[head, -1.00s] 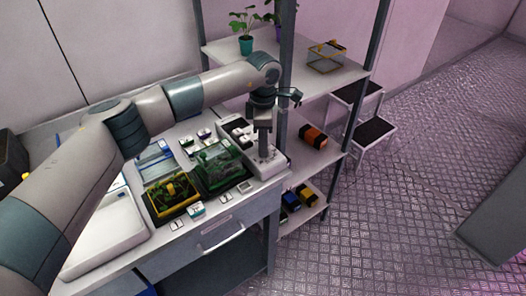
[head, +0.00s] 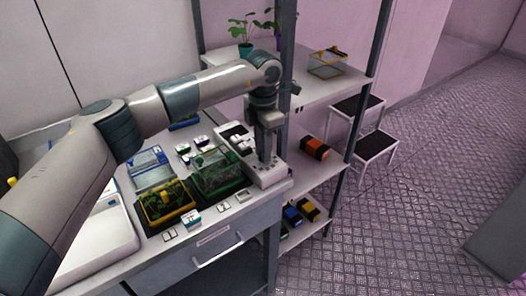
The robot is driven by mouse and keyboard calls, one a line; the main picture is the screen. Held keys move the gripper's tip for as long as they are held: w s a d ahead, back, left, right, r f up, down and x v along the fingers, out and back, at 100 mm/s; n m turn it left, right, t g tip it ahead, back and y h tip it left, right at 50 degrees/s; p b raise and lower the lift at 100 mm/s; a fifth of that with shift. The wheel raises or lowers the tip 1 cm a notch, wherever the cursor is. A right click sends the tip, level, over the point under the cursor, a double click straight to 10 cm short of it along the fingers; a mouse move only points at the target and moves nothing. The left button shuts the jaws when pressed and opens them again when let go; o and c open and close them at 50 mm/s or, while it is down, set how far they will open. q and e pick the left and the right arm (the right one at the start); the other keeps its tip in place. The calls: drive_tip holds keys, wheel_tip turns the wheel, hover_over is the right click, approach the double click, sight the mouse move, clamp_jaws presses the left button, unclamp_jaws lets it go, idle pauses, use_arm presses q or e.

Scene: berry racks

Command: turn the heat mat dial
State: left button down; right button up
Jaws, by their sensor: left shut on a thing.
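The heat mat controller is a long white box (head: 262,178) with dark panels at the right end of the bench, beside the green tray. My left gripper (head: 265,160) points straight down over the near part of this box. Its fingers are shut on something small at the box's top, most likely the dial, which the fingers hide. The dial's angle cannot be seen. My right gripper is not in view.
A green lidded tray (head: 232,190) and a yellow tray with plants (head: 168,222) stand left of the controller. Several small white pieces lie around them. A shelf rack (head: 318,170) stands close on the right, with a post near my left wrist.

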use_arm(q)
drive_tip(key=shift+r, duration=0.1)
drive_tip(key=c, duration=1.6)
unclamp_jaws()
drive_tip(key=shift+o, duration=0.2)
drive_tip(key=shift+r, duration=0.6)
wheel_tip(320, 180, up, 5)
drive_tip(key=shift+r+b, duration=0.2)
drive_tip(key=shift+b, duration=0.75)
wheel_tip(320, 180, up, 11)
drive_tip(key=b, duration=0.1)
drive_tip(key=shift+f+b, duration=0.15)
drive_tip(key=shift+b, duration=0.2)
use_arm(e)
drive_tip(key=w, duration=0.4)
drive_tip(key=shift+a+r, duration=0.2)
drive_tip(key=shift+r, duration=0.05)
